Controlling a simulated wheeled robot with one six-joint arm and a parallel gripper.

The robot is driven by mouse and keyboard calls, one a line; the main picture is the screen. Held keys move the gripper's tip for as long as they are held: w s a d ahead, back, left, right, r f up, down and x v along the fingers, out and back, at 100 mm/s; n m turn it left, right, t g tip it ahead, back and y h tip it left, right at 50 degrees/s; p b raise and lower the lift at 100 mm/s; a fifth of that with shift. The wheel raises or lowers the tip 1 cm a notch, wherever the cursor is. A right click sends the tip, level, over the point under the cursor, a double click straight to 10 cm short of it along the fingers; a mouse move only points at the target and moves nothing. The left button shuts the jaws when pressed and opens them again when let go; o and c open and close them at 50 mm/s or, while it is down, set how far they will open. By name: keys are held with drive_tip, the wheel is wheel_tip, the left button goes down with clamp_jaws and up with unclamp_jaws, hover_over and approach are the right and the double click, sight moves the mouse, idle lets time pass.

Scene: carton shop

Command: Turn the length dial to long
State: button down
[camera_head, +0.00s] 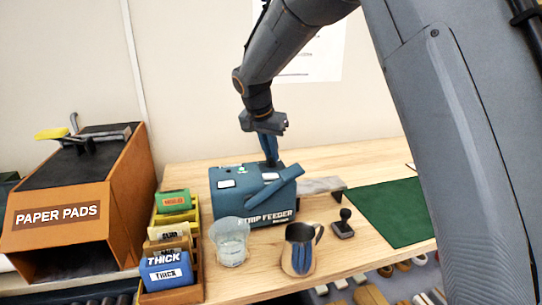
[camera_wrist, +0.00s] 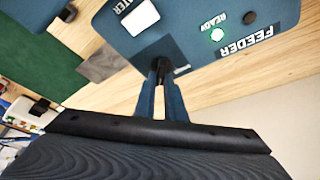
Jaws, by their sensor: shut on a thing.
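The blue strip feeder (camera_head: 230,205) stands on the wooden table. My gripper (camera_head: 272,163) reaches down to its back right top edge. In the wrist view, the two blue fingers of my gripper (camera_wrist: 165,68) are shut on a small dark knob (camera_wrist: 181,69) on the feeder (camera_wrist: 190,25), which appears to be the length dial. The fingers hide most of it, and no length marking or pointer can be read. A lit green spot (camera_wrist: 217,34) shows beside the word READY.
Trays of labelled blocks (camera_head: 170,270) are at left, beside the orange PAPER PADS box (camera_head: 125,205). A green mat (camera_head: 392,210) lies right.

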sight(266, 169)
drive_tip(key=shift+m, duration=0.3)
drive_tip(key=c, duration=1.8)
unclamp_jaws()
drive_tip(key=shift+r, duration=0.15)
drive_tip(key=b+v, duration=0.2)
drive_tip(key=v, duration=0.5)
drive_tip(key=shift+s+a+r, duration=0.1)
drive_tip(key=shift+a+r, duration=0.05)
drive_tip(key=shift+r, duration=0.1)
